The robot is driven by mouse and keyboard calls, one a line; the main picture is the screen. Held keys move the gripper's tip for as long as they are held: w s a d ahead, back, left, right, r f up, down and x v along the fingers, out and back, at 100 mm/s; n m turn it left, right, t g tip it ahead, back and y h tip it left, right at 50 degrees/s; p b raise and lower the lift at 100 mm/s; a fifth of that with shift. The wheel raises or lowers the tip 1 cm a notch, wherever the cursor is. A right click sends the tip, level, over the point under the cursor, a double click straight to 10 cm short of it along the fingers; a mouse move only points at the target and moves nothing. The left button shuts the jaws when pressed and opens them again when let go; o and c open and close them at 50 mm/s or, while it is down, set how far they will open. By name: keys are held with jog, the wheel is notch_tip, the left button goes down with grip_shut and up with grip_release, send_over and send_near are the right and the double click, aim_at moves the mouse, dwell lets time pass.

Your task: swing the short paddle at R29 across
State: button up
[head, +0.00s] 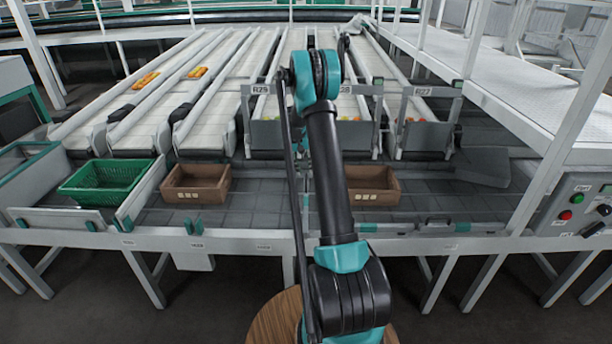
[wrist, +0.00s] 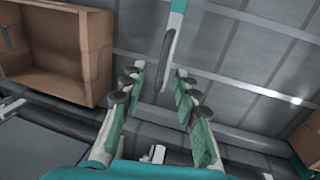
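In the wrist view a narrow bar, teal and pale grey with a dark curved handle (wrist: 168,58), runs down from the top edge; I take it for the short paddle at R29. My gripper (wrist: 160,82) is open, its green-padded fingers on either side of the handle's lower end. I cannot tell whether they touch it or how far below them it lies. In the head view the R29 sign (head: 260,89) hangs at a lane end, left of my arm. My arm hides the gripper there and most of the paddle.
Brown crates stand on the grey roller bed left (head: 196,184) and right (head: 372,186) of my arm; the wrist view also shows both. A green crate (head: 108,182) is further left. A longer bar with a dark handle (head: 435,223) lies along the front edge. A control panel (head: 578,208) is at right.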

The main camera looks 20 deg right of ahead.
notch_tip(320, 180, up, 8)
jog(key=a, duration=0.1)
jog(key=shift+w+a, duration=0.2)
jog(key=shift+w, duration=0.05)
jog(key=s+a+r+n+t, duration=0.1)
jog(key=s+a+r, duration=0.15)
jog(key=s, duration=0.45)
jog(key=s+a+r+t+y, duration=0.1)
jog(key=s+a+r, duration=0.15)
jog(key=s, duration=0.55)
jog(key=s+a+r+n+t, duration=0.1)
jog(key=s+a, duration=0.3)
jog(key=s, duration=0.3)
jog(key=s+a+f+n+t, duration=0.1)
jog(key=s+a+f, duration=0.1)
jog(key=s, duration=0.8)
jog(key=s+a+f+n+t+y, duration=0.1)
jog(key=s+a+f, duration=0.1)
jog(key=s, duration=0.8)
jog(key=shift+s+a+f, duration=0.3)
jog(key=shift+s+f, duration=0.1)
jog(key=shift+f, duration=0.25)
jog(key=shift+d, duration=0.15)
